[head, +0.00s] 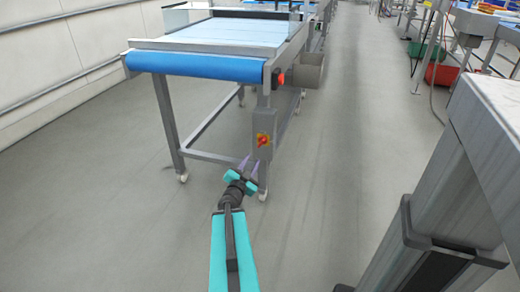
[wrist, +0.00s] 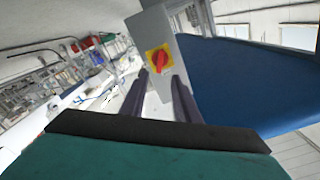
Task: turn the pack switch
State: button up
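The pack switch (head: 263,140) is a red knob on a yellow plate. The wrist view shows the switch (wrist: 160,59) just beyond and between my fingertips, with the red knob slanted. My gripper (head: 249,163) is below and slightly left of the switch in the head view. Its two dark fingers (wrist: 160,80) are apart with nothing between them. They look clear of the knob, though the exact distance is hard to tell.
The conveyor (head: 205,65) has a blue belt and grey legs on casters. A grey machine frame (head: 460,170) stands at right. Open floor (head: 345,130) lies between.

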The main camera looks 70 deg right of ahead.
aim_at(261, 144)
jog(key=shift+w+d+b, duration=0.2)
jog(key=shift+d+b, duration=0.8)
jog(key=shift+d, duration=2.1)
jog(key=shift+w+d+b, duration=0.15)
jog(key=shift+d+b, duration=0.85)
jog(key=shift+d, duration=2.1)
jog(key=shift+c, duration=0.4)
grip_shut()
